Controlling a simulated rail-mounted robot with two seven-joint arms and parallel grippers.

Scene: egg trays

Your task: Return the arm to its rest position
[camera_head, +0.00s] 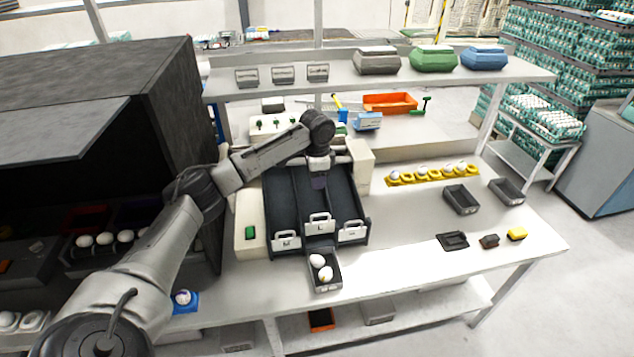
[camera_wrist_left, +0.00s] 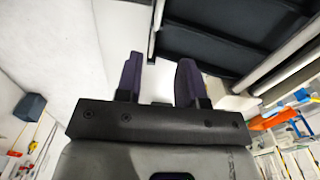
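My left arm comes in from the left, and its left gripper (camera_head: 319,181) hangs over the black three-lane rack (camera_head: 280,199) on the table. In the left wrist view the two dark purple fingers (camera_wrist_left: 158,72) stand apart with nothing between them. Beyond the fingers a pale surface shows, with dark panels to the upper right. Part of the gripper is hard to make out in the head view. My right gripper is not in view.
A dark tray (camera_head: 325,284) with white eggs stands at the rack's front. A yellow egg holder (camera_head: 433,179) and small dark trays (camera_head: 462,203) lie to the right. A large black cabinet (camera_head: 171,105) stands left. The shelf (camera_head: 350,86) behind carries egg cartons.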

